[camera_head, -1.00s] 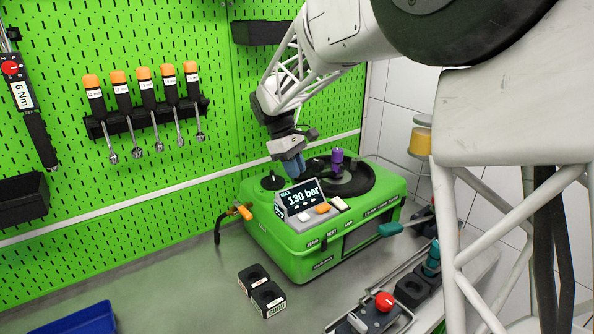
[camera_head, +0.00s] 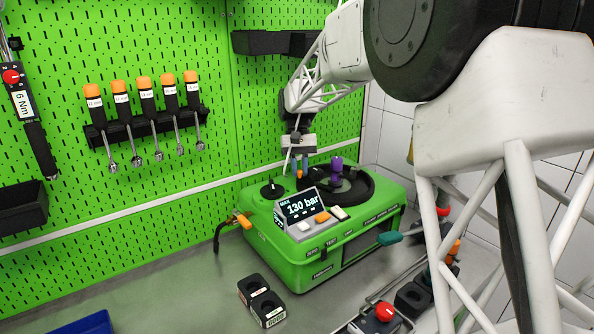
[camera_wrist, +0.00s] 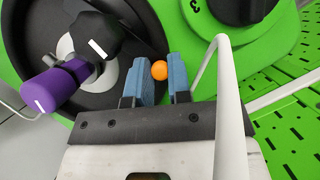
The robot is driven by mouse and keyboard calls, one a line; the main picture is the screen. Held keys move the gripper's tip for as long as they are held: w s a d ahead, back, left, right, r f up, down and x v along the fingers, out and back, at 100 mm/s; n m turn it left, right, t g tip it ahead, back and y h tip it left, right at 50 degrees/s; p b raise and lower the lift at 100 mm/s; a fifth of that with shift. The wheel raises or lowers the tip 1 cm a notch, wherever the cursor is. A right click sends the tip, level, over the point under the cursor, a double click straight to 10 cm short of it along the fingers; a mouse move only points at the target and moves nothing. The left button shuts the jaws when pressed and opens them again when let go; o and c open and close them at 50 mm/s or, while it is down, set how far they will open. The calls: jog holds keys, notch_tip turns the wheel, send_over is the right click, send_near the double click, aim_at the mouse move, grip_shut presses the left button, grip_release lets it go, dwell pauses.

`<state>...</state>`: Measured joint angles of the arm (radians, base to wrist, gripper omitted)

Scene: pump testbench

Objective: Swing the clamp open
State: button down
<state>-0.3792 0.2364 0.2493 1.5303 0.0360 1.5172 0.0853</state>
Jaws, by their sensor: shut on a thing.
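The green pump testbench (camera_head: 322,252) stands on the grey table. On its top is a round black fixture (camera_head: 352,188) with a purple handle (camera_head: 337,165). In the wrist view the purple handle (camera_wrist: 55,88) lies left of my gripper (camera_wrist: 162,62), apart from it. My gripper (camera_head: 300,170) points down over the fixture's left side, its blue fingers shut on a small orange ball (camera_wrist: 159,70). The ball looks like the clamp's knob; what it is attached to below is hidden by the fingers. Whether the clamp has swung cannot be told.
A display (camera_head: 302,207) reading 130 bar and a black dial (camera_head: 272,190) sit left of the fixture. In the wrist view a white bent bar (camera_wrist: 226,100) passes close right of the fingers. Black blocks (camera_head: 262,300) stand in front. Orange-handled tools (camera_head: 145,100) hang on the pegboard.

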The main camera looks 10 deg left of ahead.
jog(key=shift+w+d+m, duration=0.2)
jog(key=shift+w+m, duration=0.1)
jog(key=shift+m, duration=0.3)
jog(key=c, duration=1.1)
grip_release()
jog(key=shift+o, duration=0.2)
jog(key=shift+s, duration=0.15)
